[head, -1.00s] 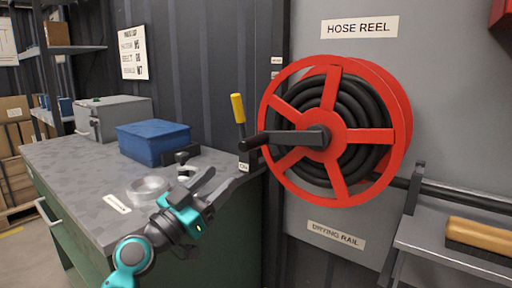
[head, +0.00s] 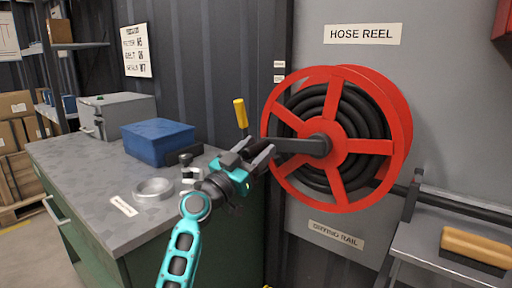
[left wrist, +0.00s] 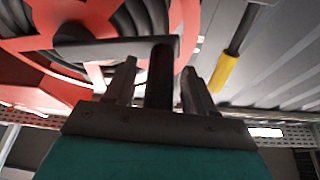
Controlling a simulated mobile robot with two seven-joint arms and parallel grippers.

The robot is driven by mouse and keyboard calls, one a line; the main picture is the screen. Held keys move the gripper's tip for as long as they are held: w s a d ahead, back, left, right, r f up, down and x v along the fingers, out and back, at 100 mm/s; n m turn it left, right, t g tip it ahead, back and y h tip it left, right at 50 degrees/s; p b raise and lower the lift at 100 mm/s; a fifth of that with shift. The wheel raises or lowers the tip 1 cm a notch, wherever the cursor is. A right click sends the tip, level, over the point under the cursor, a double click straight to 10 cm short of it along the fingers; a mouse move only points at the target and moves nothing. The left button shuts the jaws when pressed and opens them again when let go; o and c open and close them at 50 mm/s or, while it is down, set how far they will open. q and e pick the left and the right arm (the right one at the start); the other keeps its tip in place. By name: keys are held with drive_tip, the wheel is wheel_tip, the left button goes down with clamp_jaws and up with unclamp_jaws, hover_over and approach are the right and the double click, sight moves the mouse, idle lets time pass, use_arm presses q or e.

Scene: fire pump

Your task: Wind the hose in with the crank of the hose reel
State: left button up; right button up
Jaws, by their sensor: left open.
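The red hose reel (head: 337,138) with black hose (head: 352,110) wound on it is mounted on the grey wall. Its dark crank arm (head: 298,146) points left from the hub. My left gripper (head: 259,149) is at the outer end of the crank and covers most of the handle in the head view. In the left wrist view, the black crank handle (left wrist: 160,75) stands between the two fingers of the left gripper (left wrist: 160,88). The fingers are open, with a gap on each side of the handle. My right gripper is not in view.
A yellow-handled lever (head: 240,113) stands just left of the reel; its yellow grip also shows in the left wrist view (left wrist: 225,72). The workbench (head: 85,190) holds a blue box (head: 158,142) and a metal ring (head: 153,188). A shelf with a brush (head: 478,246) is at lower right.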

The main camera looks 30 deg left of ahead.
use_arm(q)
drive_tip(key=shift+w, duration=0.1)
clamp_jaws()
idle(0.5)
